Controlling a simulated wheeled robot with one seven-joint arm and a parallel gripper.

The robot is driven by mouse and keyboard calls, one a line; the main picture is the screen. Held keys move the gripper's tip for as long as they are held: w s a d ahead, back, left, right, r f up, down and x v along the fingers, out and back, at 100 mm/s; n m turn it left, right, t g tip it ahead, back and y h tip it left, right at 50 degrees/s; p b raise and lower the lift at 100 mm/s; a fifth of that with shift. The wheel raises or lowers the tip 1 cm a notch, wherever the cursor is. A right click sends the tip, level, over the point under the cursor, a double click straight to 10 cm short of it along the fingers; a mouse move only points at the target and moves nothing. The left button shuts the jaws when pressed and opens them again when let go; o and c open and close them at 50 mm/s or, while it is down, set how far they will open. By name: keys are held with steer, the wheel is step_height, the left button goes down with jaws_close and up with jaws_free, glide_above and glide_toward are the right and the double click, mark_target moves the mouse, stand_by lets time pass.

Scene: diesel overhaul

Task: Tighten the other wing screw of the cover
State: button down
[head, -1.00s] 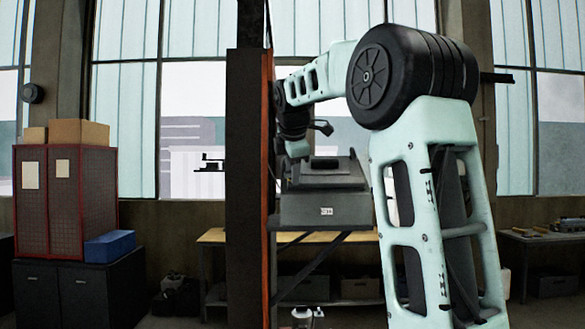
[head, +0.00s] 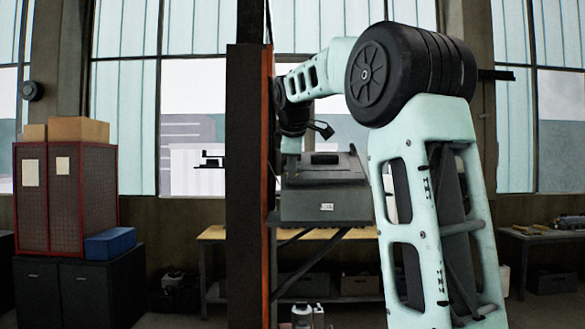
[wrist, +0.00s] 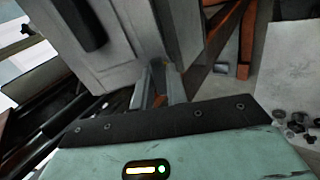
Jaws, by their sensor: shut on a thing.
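A grey box-like cover (head: 327,205) with a dark handle on top stands in the middle of the head view. In the wrist view its grey face (wrist: 115,45) and black handle (wrist: 82,22) lie at the upper left. My gripper (wrist: 160,84) has its two grey fingers close together at the cover's lower right edge. They are shut on a small part, which appears to be the wing screw; it is mostly hidden between the fingers. In the head view my wrist is behind the cover's left end, and the fingertips are hidden.
A dark pillar with an orange edge (head: 247,185) stands close to the left of my arm. A workbench (head: 212,236) is behind. In the wrist view, loose dark nuts or washers (wrist: 292,128) lie on a pale surface at the right.

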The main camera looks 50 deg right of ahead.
stand_by(0.3)
steer(key=m, duration=0.4)
steer(key=shift+m+b, duration=0.3)
steer(key=shift+m, duration=0.1)
steer(key=m, duration=0.2)
steer(key=shift+f+m+b, duration=0.1)
steer(key=shift+m+b, duration=0.2)
steer(key=shift+m, duration=1)
steer(key=m+b, duration=0.1)
steer(key=m, duration=0.3)
steer(key=shift+m, duration=0.3)
